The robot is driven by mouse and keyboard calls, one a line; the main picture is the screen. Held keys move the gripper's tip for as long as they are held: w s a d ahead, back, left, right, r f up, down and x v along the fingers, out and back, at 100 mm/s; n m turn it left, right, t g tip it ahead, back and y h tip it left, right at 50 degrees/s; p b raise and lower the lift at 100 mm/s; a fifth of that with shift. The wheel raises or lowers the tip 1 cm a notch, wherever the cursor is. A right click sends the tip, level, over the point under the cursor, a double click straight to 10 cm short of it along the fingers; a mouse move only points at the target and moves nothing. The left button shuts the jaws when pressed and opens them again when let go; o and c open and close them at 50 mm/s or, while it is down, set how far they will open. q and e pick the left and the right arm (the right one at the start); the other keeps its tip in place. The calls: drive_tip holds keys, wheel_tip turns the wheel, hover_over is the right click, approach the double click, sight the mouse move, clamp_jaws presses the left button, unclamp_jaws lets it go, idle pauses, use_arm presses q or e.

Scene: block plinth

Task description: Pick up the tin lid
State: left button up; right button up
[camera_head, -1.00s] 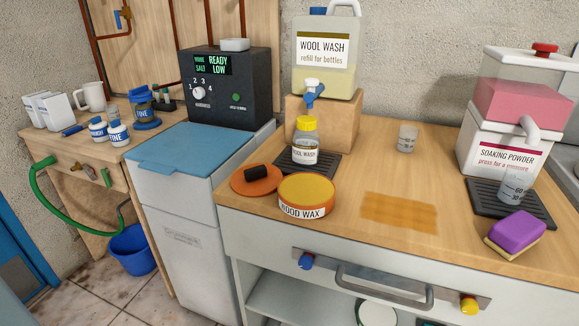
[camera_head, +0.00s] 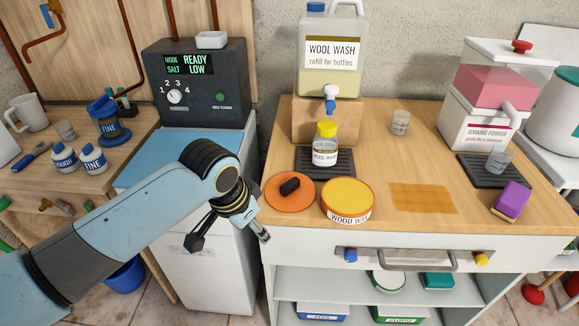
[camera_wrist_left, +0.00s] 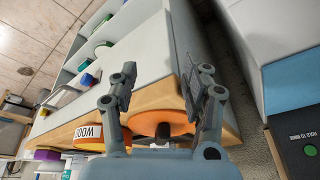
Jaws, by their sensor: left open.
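The tin lid (camera_head: 284,195) is a flat orange disc with a short black piece (camera_head: 289,186) on top. It lies on the wooden counter, left of the round wood wax tin (camera_head: 347,200), which shows a yellow top. My left gripper (camera_head: 230,238) is open and empty, in front of the counter's left end and left of the lid, apart from it. In the left wrist view, the lid (camera_wrist_left: 160,122) shows beyond and between the open fingers (camera_wrist_left: 163,88), partly hidden by the wrist. My right gripper is not in view.
A yellow-capped wool wash bottle (camera_head: 325,150) stands on a dark drip tray behind the lid, below a large dispenser (camera_head: 331,75) on a wooden block. A purple sponge (camera_head: 511,201) is at the right. The counter right of the wax tin is mostly clear.

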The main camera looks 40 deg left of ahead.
use_arm(q)
drive_tip(key=w+r+m+p, duration=0.15)
drive_tip(key=w+r, duration=0.25)
drive_tip(key=r, duration=0.8)
drive_tip(key=t, duration=0.1)
hover_over(290, 182)
drive_tip(key=s, duration=0.3)
drive_tip(key=shift+w+a+f+h, duration=0.1)
drive_tip(key=shift+f+h, duration=0.05)
drive_tip(key=shift+f, duration=0.5)
drive_tip(key=shift+w+a+f+h, duration=0.1)
drive_tip(key=shift+f+h, duration=0.05)
drive_tip(key=shift+f, duration=0.45)
drive_tip(key=shift+w+f, duration=0.1)
drive_tip(key=shift+f, duration=0.15)
drive_tip(key=x, duration=0.4)
drive_tip(key=shift+w+d+f, duration=0.15)
drive_tip(key=shift+d+f, duration=0.1)
drive_tip(key=shift+w+f, duration=0.1)
drive_tip(key=shift+f, duration=0.15)
clamp_jaws()
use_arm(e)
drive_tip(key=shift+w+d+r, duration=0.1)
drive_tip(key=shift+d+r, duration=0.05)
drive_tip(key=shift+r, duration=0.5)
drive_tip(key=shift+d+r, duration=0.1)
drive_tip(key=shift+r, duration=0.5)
